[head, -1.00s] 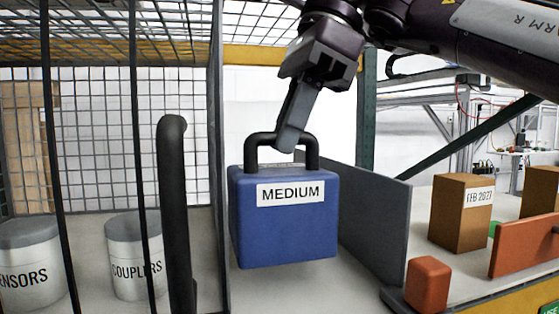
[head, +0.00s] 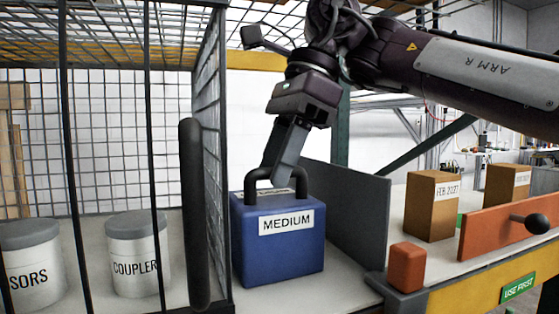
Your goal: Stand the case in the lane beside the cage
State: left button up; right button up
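The blue case (head: 277,250) with a black handle and a MEDIUM label is upright in the lane (head: 345,288), between the cage (head: 210,150) on the left and a grey divider panel (head: 347,215) on the right. Its base looks on or very close to the lane floor; I cannot tell for sure whether it touches. My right gripper (head: 275,175) comes down from above with its fingers at the handle (head: 306,182) and looks shut on it. My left gripper does not show.
Inside the cage stand two grey-lidded canisters, one marked COUPLERS (head: 137,258). A black upright bar (head: 194,215) is at the cage's front. Right of the divider are an orange block (head: 405,267), an orange panel with a black knob (head: 505,228) and brown boxes (head: 432,205).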

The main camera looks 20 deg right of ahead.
jog(key=shift+s+a+r, duration=0.1)
jog(key=shift+s+r, duration=0.05)
jog(key=v, duration=0.6)
jog(key=shift+w+d, duration=0.25)
jog(key=shift+s+d+r, duration=0.15)
jog(key=shift+s+r, duration=0.05)
jog(key=shift+r, duration=0.35)
jog(key=shift+w+d, duration=0.15)
jog(key=shift+w, duration=0.05)
jog(key=shift+s+f, duration=0.1)
jog(key=shift+s, duration=0.05)
